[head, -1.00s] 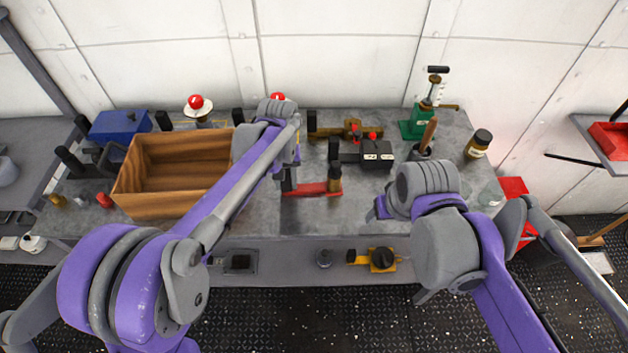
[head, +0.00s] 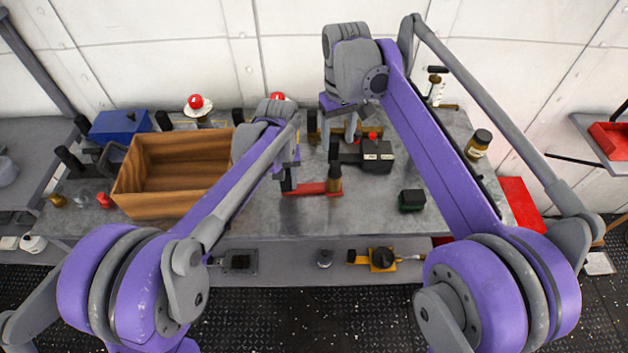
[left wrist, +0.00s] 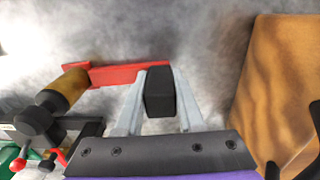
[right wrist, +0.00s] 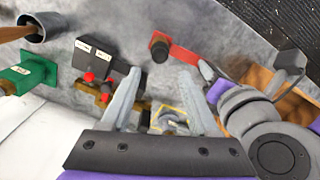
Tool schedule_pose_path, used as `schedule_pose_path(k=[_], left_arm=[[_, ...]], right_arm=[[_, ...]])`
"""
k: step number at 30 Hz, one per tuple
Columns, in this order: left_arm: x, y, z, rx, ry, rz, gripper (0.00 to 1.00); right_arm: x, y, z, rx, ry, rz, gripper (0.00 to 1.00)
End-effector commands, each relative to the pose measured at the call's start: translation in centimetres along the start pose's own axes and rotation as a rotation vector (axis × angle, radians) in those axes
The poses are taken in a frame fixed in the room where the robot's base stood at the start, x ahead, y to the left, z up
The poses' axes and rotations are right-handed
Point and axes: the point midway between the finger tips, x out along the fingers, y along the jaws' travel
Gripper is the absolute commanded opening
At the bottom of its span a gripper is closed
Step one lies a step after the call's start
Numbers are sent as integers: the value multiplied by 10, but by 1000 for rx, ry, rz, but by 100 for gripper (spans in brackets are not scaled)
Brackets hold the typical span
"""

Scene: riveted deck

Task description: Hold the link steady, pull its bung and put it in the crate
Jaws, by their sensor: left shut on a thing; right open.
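The link is a red bar (head: 310,189) lying on the bench, with a dark block (left wrist: 158,92) at one end. My left gripper (head: 288,180) is shut on that block. The bung, a brown cylinder with a dark top (head: 335,178), stands upright at the link's other end; it also shows in the left wrist view (left wrist: 62,90) and, from above, in the right wrist view (right wrist: 160,50). My right gripper (right wrist: 160,88) is open and empty, above the back of the bench, apart from the bung. The wooden crate (head: 160,205) stands left of the link; its visible inside is empty.
A black box with labels (head: 376,157) and a red-knobbed fitting stand just behind the bung. A green-and-black block (head: 412,200) sits to the right. A blue box (head: 118,125) is behind the crate. The bench front right of the link is mostly clear.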

Motion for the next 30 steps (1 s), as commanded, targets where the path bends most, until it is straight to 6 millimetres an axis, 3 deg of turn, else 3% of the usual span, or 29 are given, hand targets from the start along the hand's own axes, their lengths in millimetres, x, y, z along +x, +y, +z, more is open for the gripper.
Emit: schedule_pose_path(k=[15,21,30], left_arm=[[0,0,0,0,-1,0,0],[0,0,0,0,-1,0,0],[0,0,0,0,-1,0,0]], right_arm=[[68,0,1,2,1,0,61],[80,0,1,2,1,0,61],[82,0,1,1,1,0,61]])
